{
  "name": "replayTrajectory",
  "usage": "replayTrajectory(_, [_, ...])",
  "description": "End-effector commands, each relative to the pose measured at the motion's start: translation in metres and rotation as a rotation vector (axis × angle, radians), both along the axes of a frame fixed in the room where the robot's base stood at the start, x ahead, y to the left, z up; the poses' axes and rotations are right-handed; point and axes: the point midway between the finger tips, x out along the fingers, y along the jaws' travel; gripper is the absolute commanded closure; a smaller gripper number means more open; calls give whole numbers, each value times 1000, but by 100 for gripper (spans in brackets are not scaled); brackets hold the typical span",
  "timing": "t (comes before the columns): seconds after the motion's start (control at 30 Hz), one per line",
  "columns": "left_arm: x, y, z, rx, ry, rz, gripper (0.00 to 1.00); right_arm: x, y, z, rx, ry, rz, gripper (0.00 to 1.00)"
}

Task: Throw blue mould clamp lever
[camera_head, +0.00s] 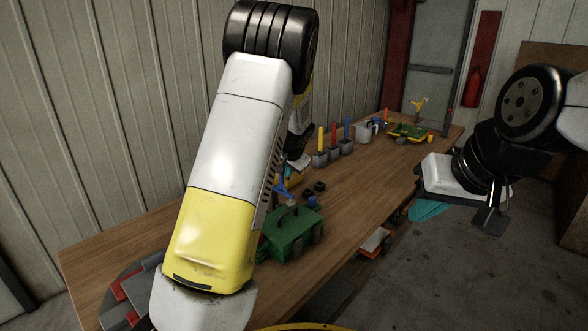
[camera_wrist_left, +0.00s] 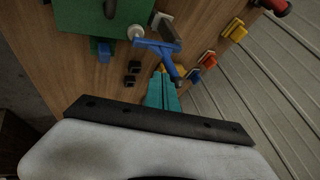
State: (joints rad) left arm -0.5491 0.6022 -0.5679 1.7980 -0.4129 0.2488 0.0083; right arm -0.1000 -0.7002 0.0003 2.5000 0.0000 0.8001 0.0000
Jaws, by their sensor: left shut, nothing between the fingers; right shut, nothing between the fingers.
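The green mould (camera_head: 290,232) stands on the wooden bench, partly behind my left arm. It also shows at the top of the left wrist view (camera_wrist_left: 85,18). The blue clamp lever (camera_wrist_left: 163,52) reaches out from beside the mould, and a bit of blue (camera_head: 283,188) shows above the mould in the head view. My left gripper (camera_wrist_left: 161,78) has its teal fingers together and empty, tips close to the lever; I cannot tell whether they touch. My right gripper (camera_head: 428,209) is shut and empty, clear of the bench's right side.
Grey holders with yellow, red and blue sticks (camera_head: 334,150) stand along the back of the bench, with a pale jug (camera_head: 364,132) beyond. A green and yellow fixture (camera_head: 409,131) sits at the far end. Small black blocks (camera_wrist_left: 132,73) lie near the mould.

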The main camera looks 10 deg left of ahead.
Motion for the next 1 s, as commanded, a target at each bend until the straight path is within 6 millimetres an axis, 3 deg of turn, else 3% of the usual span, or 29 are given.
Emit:
replayTrajectory(0.13, [5,8,0,1,1,0,100,0,0,0,0,0,0,100])
replayTrajectory(1.0, [9,15,5,-47,30,1,100,0,0,0,0,0,0,100])
